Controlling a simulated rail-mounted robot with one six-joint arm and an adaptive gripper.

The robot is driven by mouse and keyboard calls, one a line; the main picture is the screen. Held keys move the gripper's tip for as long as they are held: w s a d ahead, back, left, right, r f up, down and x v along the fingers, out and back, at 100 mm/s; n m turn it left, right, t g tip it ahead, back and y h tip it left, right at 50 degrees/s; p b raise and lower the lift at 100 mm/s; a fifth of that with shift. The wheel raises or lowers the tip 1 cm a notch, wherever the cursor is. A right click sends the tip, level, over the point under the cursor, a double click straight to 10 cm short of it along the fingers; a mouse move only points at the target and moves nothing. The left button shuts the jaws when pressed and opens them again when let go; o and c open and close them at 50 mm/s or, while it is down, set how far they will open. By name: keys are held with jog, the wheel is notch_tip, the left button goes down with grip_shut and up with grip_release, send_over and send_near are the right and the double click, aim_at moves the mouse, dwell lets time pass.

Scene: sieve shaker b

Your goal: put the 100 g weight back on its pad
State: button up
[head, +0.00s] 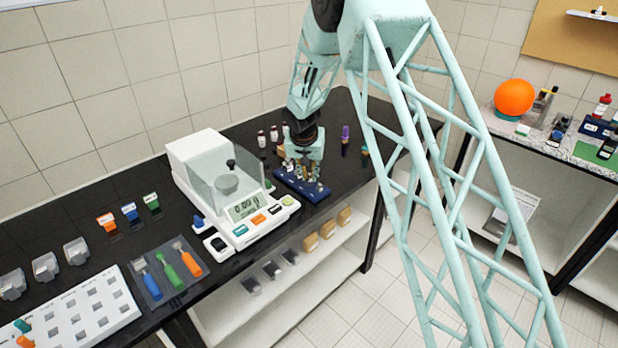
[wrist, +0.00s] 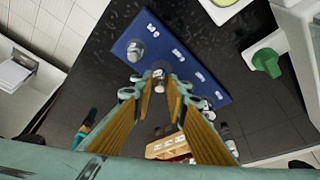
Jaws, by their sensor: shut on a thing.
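A blue weight holder (head: 318,191) lies on the black bench, right of the balance. It also fills the upper middle of the wrist view (wrist: 211,79), with white labels along one edge. My gripper (head: 302,171) is right over the holder, pointing down. In the wrist view my gripper (wrist: 160,82) has its fingers closed around a small metal weight (wrist: 158,72). I cannot tell whether this weight touches the holder. Another silver weight (wrist: 136,50) stands on the holder at the left of the wrist view. The weight markings are too small to read.
The balance (head: 244,215) with its clear shield stands close to the left. Small bottles (head: 262,139) stand behind the holder, and dark purple-capped vials (head: 345,140) stand to its right. The bench's front edge is close to the holder.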

jog(key=shift+f, duration=0.65)
jog(key=shift+f, duration=0.1)
jog(key=o, duration=0.9)
jog(key=shift+o, duration=0.2)
jog(key=shift+r, duration=0.2)
jog(key=v, duration=1.2)
jog(key=shift+f, duration=0.1)
dwell(0.4)
